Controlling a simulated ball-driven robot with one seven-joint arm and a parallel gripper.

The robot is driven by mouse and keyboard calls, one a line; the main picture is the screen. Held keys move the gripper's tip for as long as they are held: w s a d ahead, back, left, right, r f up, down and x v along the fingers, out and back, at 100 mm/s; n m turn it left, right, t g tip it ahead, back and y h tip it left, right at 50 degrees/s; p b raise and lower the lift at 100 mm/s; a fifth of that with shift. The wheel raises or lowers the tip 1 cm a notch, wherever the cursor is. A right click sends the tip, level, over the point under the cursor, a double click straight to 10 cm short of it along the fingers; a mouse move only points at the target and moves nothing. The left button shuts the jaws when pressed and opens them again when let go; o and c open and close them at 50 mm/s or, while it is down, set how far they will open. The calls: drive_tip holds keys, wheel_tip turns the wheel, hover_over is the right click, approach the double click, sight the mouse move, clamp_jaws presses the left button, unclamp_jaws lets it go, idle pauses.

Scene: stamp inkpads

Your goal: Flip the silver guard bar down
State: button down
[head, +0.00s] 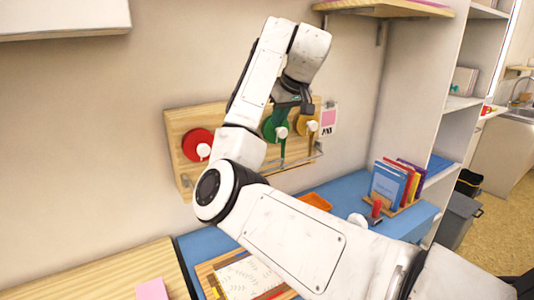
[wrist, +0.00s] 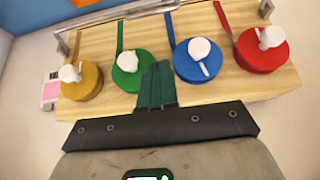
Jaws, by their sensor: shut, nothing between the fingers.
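The silver guard bar (wrist: 130,14) runs along the board edge at the top of the wrist view, held by a bracket near each end. In the head view, the bar (head: 302,161) runs along the lower edge of the wall-mounted wooden board, partly hidden by my arm. I cannot tell its exact tilt. My gripper (wrist: 158,68) is shut and empty, its green fingers pointing at the board between the green inkpad (wrist: 127,71) and the blue inkpad (wrist: 197,61), apart from the bar. In the head view, my gripper (head: 284,114) is in front of the green pad.
The red inkpad (wrist: 262,52) and yellow inkpad (wrist: 82,82) flank the others; white knobs sit on the pads. Below the board, a blue desk (head: 330,193) holds upright books (head: 390,183), an orange tray (head: 315,201) and papers. A shelf (head: 385,8) overhangs at upper right.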

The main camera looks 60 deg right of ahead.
drive_tip(key=shift+f, duration=0.1)
drive_tip(key=p+x, duration=0.1)
drive_tip(key=x, duration=0.8)
drive_tip(key=shift+w+f, duration=0.15)
wheel_tip(320, 180, down, 3)
drive_tip(key=shift+r+p, duration=0.25)
drive_tip(key=shift+p, duration=0.3)
drive_tip(key=shift+s+a+f, duration=0.1)
drive_tip(key=shift+s+f, duration=0.1)
drive_tip(key=shift+f, duration=0.25)
drive_tip(key=shift+s+a+f, duration=0.1)
drive_tip(key=shift+s+f, duration=0.05)
drive_tip(key=shift+f, duration=0.3)
drive_tip(key=shift+f, duration=0.15)
